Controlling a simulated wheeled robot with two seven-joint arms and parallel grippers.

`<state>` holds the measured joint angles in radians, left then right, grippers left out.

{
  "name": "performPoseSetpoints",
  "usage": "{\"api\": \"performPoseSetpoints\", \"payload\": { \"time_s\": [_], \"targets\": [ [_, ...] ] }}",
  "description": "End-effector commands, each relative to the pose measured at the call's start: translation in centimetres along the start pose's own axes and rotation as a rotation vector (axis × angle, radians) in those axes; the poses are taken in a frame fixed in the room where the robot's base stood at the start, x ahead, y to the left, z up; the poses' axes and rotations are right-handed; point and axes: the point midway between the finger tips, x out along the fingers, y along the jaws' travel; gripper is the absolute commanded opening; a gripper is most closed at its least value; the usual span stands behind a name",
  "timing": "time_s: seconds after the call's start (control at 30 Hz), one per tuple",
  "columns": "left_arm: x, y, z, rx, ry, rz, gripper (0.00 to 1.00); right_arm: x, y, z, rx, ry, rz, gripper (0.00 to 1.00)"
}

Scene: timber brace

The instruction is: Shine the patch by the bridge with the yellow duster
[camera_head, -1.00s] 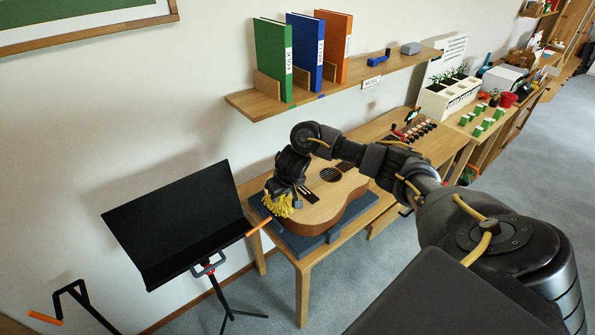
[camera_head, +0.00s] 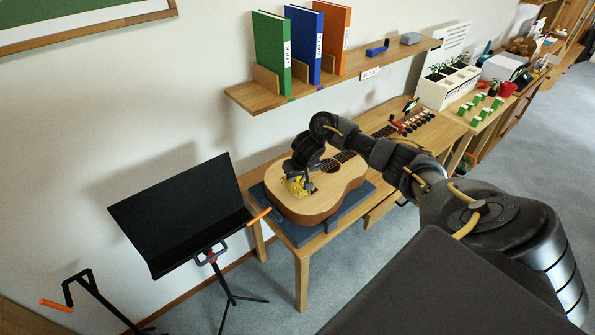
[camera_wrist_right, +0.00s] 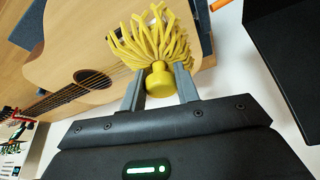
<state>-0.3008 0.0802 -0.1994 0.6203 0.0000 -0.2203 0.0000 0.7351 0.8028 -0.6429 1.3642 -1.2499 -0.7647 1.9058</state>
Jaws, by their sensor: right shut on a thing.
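The yellow duster (camera_wrist_right: 155,45) has a thick fringed head and a yellow knob handle. My right gripper (camera_wrist_right: 159,85) is shut on that knob. In the head view the duster (camera_head: 297,186) is over the lower end of the guitar body, near the bridge, and my right gripper (camera_head: 303,172) is above it. The guitar (camera_head: 325,197) lies face up on a dark blue pad; it also shows in the right wrist view (camera_wrist_right: 75,40). I cannot tell whether the fringe touches the top. The patch is not visible; the duster and gripper cover that area. My left gripper is out of view.
A black music stand (camera_head: 185,215) stands left of the wooden table (camera_head: 303,262). A wall shelf (camera_head: 330,82) with upright binders hangs above the guitar. A white planter box (camera_head: 447,90) and small green items lie farther right.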

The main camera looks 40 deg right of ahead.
Motion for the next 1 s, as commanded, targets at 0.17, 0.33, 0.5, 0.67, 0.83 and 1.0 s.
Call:
{"api": "performPoseSetpoints", "payload": {
  "time_s": [0.17,0.33,0.5,0.67,0.83,1.0],
  "targets": [
    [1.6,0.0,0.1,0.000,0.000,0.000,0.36,2.4,0.0,1.1,0.001,-0.001,0.000,0.13],
    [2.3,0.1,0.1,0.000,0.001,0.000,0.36,3.7,0.0,1.6,0.001,-0.001,0.000,0.13],
    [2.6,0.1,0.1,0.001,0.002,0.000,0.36,4.3,0.0,1.8,0.001,0.000,0.000,0.13],
    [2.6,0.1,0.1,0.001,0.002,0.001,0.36,4.5,0.0,1.9,0.001,0.000,0.001,0.13],
    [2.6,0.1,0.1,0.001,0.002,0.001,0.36,4.4,0.0,1.9,0.001,0.000,0.001,0.13],
    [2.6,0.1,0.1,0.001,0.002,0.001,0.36,4.4,0.0,1.9,0.001,0.000,0.000,0.13]
  ]
}}
